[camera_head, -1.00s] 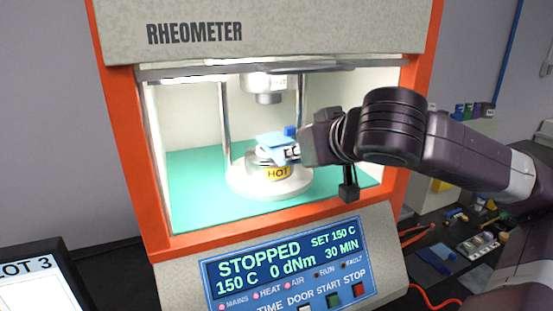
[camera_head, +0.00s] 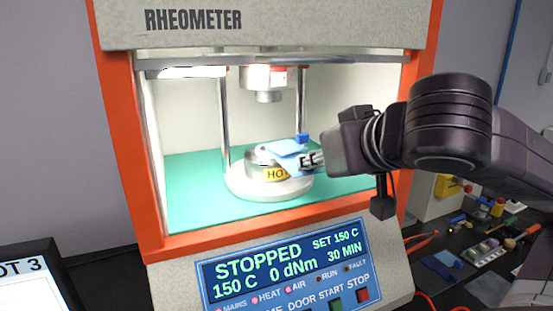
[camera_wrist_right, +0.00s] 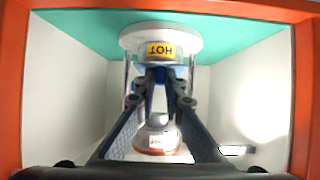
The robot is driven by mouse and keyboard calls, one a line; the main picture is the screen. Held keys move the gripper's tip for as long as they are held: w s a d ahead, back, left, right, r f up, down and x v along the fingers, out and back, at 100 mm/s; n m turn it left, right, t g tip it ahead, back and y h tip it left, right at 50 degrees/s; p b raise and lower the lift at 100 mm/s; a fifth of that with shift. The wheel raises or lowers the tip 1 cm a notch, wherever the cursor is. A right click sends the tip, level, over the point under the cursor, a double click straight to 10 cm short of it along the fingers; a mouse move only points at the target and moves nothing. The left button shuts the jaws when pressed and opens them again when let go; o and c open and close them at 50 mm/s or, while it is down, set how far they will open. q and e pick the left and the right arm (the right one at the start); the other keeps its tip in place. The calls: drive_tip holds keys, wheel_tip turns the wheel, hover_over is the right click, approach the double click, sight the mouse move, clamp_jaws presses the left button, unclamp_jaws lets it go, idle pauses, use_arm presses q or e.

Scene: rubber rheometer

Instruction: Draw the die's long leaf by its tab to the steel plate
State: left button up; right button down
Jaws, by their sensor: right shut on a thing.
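My right gripper (camera_head: 308,161) is inside the rheometer chamber, shut on the light blue leaf (camera_head: 286,148) at its right end. The leaf sticks out left of the fingertips, over the right part of the round metal die (camera_head: 256,158) with the yellow HOT label. A small dark blue piece (camera_head: 302,138) shows behind the leaf. In the right wrist view, the fingers (camera_wrist_right: 161,76) close in front of the HOT-labelled die (camera_wrist_right: 150,50), with blue between them. The tab is hidden by the fingers. I cannot make out a separate steel plate. My left gripper is not in view.
The die stands on a pale round base (camera_head: 240,184) between upright rods (camera_head: 224,115). The upper die (camera_head: 268,92) hangs above. The orange frame (camera_head: 122,130) bounds the chamber opening. Tools and small parts lie on the dark bench at right.

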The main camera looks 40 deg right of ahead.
drive_tip(key=s+a+b, duration=0.3)
drive_tip(key=s+b, duration=0.1)
drive_tip(key=s, duration=0.5)
drive_tip(key=shift+s, duration=0.4)
idle(0.5)
drive_tip(key=shift+a, duration=0.15)
